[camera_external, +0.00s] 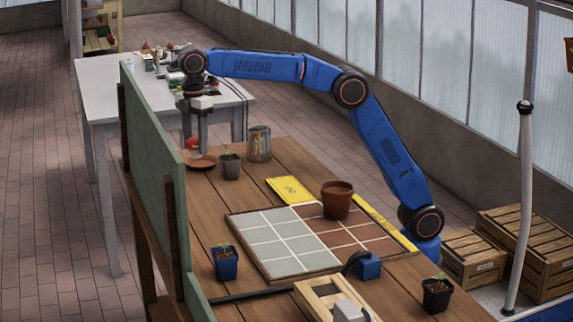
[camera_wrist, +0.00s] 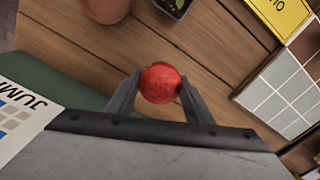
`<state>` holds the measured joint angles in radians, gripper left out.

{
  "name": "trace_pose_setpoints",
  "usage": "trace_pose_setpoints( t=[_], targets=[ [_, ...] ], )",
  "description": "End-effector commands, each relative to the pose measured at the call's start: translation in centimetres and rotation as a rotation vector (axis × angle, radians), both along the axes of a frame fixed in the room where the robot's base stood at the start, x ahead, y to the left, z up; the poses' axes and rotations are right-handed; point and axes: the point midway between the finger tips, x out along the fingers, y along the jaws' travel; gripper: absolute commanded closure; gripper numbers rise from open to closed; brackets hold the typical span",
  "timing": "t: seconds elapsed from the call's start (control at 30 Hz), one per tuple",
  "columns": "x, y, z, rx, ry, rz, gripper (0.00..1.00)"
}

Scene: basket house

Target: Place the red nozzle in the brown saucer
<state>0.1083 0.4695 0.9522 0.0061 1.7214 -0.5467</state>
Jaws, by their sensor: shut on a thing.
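The red nozzle (camera_external: 192,143) is held between the fingertips of my gripper (camera_external: 196,132), above the far left end of the wooden table. In the wrist view, the nozzle's round, dotted red face (camera_wrist: 160,83) shows between the two fingers of my gripper (camera_wrist: 160,88). The brown saucer (camera_external: 203,163) lies on the table below and slightly right of the nozzle in the external view. It is partly cut off at the top edge of the wrist view (camera_wrist: 106,8). The nozzle appears apart from the saucer.
A dark pot with a seedling (camera_external: 230,166) and a metal can (camera_external: 259,144) stand right of the saucer. A green board (camera_external: 153,165) rises along the table's left edge. A yellow card (camera_external: 290,190), tiled panel (camera_external: 275,237) and terracotta pot (camera_external: 337,202) are nearer the camera.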

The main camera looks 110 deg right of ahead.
Motion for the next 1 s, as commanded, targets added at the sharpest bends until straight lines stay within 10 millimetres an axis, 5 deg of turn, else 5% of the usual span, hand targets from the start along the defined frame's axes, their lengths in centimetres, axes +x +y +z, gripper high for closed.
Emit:
trace_pose_setpoints(
  t=[0.2,0.4,0.63,1.0],
  targets=[
    [-2.3,-8.9,0.1,0.000,0.000,-0.145,0.75],
    [-4.3,-14.4,0.0,0.001,0.001,-0.239,0.75],
    [-5.3,-16.7,-0.5,0.001,0.001,-0.282,0.75],
    [-5.4,-16.8,-5.6,0.002,0.003,-0.283,0.75]
  ],
)
